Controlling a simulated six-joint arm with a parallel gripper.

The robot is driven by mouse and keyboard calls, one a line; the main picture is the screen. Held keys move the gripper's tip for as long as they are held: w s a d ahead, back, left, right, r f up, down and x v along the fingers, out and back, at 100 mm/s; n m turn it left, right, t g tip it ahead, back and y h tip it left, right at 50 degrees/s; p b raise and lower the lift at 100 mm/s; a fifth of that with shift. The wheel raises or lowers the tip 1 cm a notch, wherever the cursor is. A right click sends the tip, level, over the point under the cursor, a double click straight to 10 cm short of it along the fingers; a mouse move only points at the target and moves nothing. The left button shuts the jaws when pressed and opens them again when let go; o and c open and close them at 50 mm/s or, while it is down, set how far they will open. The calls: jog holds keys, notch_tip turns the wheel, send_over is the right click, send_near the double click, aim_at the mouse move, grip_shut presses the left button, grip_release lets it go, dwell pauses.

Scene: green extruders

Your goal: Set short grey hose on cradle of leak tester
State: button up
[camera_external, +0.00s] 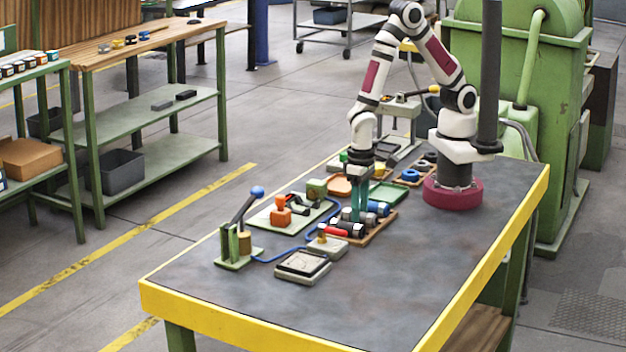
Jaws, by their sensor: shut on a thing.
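My gripper (359,212) points straight down over a wooden tray (386,224) at mid-table, its teal fingers low among several short hose pieces. It is shut on a piece that the fingers largely hide; it appears to be the short grey hose, but its colour is hard to tell. A blue piece (379,208) lies right of the fingers. A dark grey piece (352,228) and a red one (340,232) lie in front. A pale plate (268,217) left of the tray, with an orange block (281,212) and a green block (317,189), seems to be the leak tester; its cradle is unclear.
A green lever stand (238,246) with a blue knob stands at the left, with a blue tube by it. A grey box (303,264) sits in front. A green tray (388,194) and blue ring (411,175) lie behind. The table's front right is clear.

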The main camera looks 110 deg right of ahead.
jog(key=shift+r, duration=2.55)
jog(key=w+d+r+m, duration=0.2)
jog(key=w+d+m, duration=0.4)
jog(key=m, duration=0.3)
jog(key=w+d+r+m, duration=0.3)
jog(key=w+d+m, duration=0.25)
jog(key=m, duration=0.35)
notch_tip(320, 180, down, 9)
jog(key=shift+r, duration=0.1)
jog(key=o, duration=1.2)
